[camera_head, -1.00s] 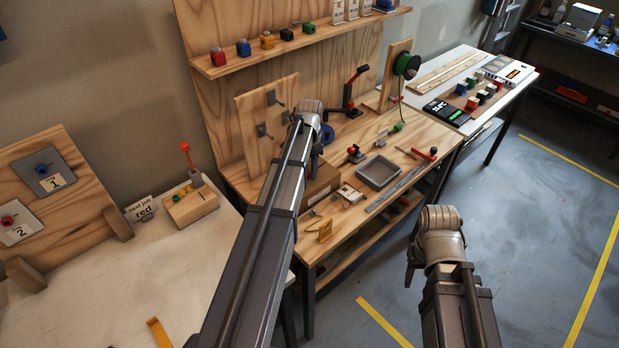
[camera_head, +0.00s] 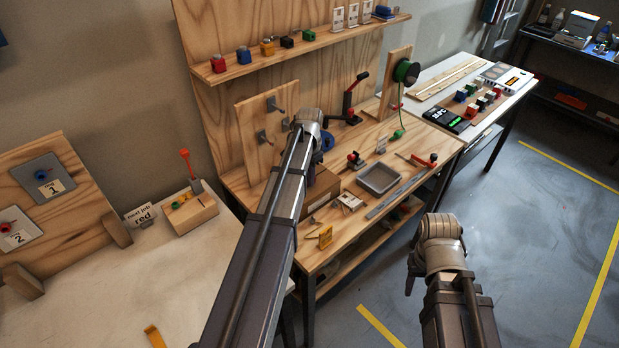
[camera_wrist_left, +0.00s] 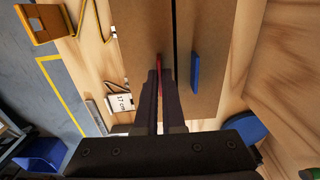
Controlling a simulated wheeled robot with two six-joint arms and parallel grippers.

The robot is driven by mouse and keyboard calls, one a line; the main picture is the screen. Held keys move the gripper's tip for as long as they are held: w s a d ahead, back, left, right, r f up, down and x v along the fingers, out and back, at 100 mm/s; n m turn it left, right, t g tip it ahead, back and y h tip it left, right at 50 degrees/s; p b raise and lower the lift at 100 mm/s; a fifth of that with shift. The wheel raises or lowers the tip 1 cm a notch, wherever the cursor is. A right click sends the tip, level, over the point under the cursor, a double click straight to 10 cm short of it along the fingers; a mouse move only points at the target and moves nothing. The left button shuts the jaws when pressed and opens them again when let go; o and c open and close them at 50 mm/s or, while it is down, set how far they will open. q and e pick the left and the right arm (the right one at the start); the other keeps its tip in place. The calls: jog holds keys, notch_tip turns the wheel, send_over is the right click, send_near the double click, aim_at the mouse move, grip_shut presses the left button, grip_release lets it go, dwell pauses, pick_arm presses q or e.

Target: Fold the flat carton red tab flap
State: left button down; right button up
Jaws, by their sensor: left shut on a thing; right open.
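The brown carton (camera_head: 322,192) sits on the wooden workbench, partly hidden behind my left arm in the head view. In the left wrist view, its brown top (camera_wrist_left: 217,35) shows two panels split by a dark seam. A red tab (camera_wrist_left: 159,72) stands on one panel and a blue tab (camera_wrist_left: 196,70) on the other. My left gripper (camera_wrist_left: 158,90) is shut on the red tab; the blue tab stands apart from its fingers. My right gripper (camera_head: 410,284) is open and empty, over the floor beside the bench.
A grey tray (camera_head: 379,178), a steel ruler (camera_head: 392,198) and a yellow bracket (camera_head: 325,237) lie on the bench (camera_head: 343,228). An upright pegboard (camera_head: 258,118) stands behind the carton. A white table (camera_head: 120,285) is at left. The floor at right is clear.

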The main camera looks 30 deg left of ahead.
aim_at(316, 191)
pick_arm(q)
jog(key=shift+s+d+r, duration=0.1)
jog(key=shift+s+d+r+t+y, duration=0.2)
jog(key=shift+d+t+y, duration=0.1)
jog(key=shift+y, duration=0.3)
jog(key=shift+s+d+r+y, duration=0.15)
jog(key=shift+d+y, duration=0.1)
jog(key=shift+y, duration=0.45)
jog(key=shift+s+d+r+t+y+b, duration=0.1)
jog(key=shift+d+t+y+b, duration=0.15)
jog(key=shift+y, duration=0.2)
jog(key=shift+d+r+t+y+b, duration=0.1)
jog(key=shift+d+t+y, duration=0.1)
jog(key=shift+t+y, duration=0.2)
jog(key=shift+s+d+r+t+y+b, duration=0.1)
jog(key=shift+d+r+t+y+b, duration=0.1)
jog(key=shift+y+b, duration=0.25)
jog(key=shift+s+d+r+t+y+b, duration=0.1)
jog(key=shift+d+r+t+y+b, duration=0.1)
jog(key=shift+y, duration=0.4)
jog(key=c, duration=1)
grip_release()
jog(key=shift+w, duration=0.1)
